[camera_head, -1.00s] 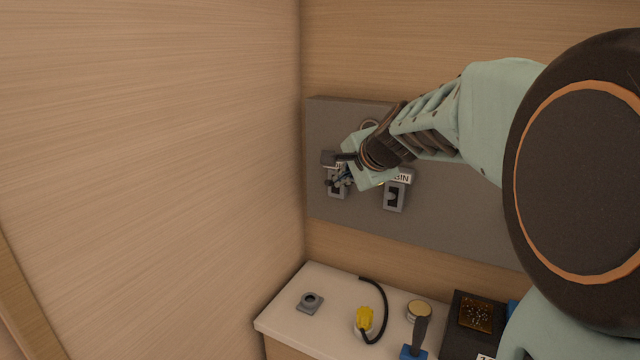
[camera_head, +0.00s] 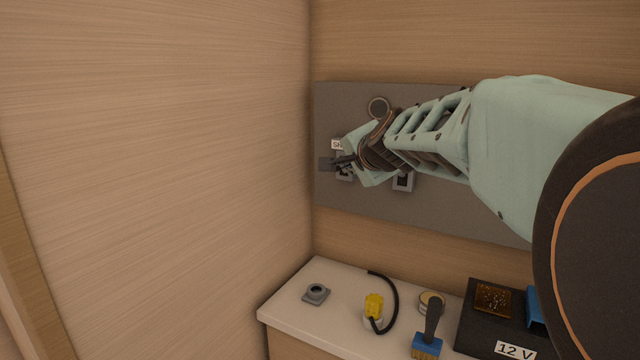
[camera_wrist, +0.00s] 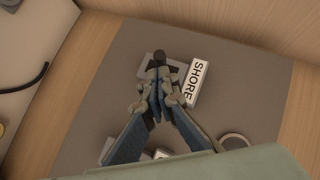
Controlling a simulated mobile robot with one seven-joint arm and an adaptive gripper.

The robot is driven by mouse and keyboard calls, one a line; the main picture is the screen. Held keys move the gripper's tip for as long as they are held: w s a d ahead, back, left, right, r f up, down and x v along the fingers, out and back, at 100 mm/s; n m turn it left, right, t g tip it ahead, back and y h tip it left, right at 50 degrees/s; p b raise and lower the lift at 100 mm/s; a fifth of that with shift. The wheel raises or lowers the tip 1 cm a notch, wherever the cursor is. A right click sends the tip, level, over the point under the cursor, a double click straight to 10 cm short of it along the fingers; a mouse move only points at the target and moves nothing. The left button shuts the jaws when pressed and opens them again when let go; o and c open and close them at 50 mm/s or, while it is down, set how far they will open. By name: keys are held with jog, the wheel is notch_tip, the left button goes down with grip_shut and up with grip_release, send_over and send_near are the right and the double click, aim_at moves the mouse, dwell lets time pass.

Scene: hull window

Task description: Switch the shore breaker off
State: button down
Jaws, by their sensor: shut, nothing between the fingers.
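The shore breaker is a grey housing on the wall panel. It shows in the head view (camera_head: 344,174), partly behind my gripper, and in the wrist view (camera_wrist: 146,66) beneath the fingertips. Its white SHORE label shows beside it in the wrist view (camera_wrist: 197,83); only its start shows in the head view (camera_head: 337,144). My gripper (camera_head: 338,163) is shut and empty, with its fingertips (camera_wrist: 159,62) over the breaker. I cannot tell whether they touch it.
A second breaker (camera_head: 403,182) sits to the right on the grey panel (camera_head: 450,210), partly behind my arm. A round fitting (camera_head: 378,107) is above. The counter (camera_head: 345,287) below holds a yellow plug (camera_head: 374,305), a brush (camera_head: 428,335) and a tin. A wood wall stands left.

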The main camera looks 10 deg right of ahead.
jog(key=shift+a+f+t+h+b, duration=0.1)
jog(key=shift+f+t+h+b, duration=0.25)
jog(key=shift+b, duration=0.75)
jog(key=shift+r, duration=0.1)
jog(key=shift+r+p, duration=0.7)
jog(key=shift+p, duration=0.05)
jog(key=shift+s, duration=0.1)
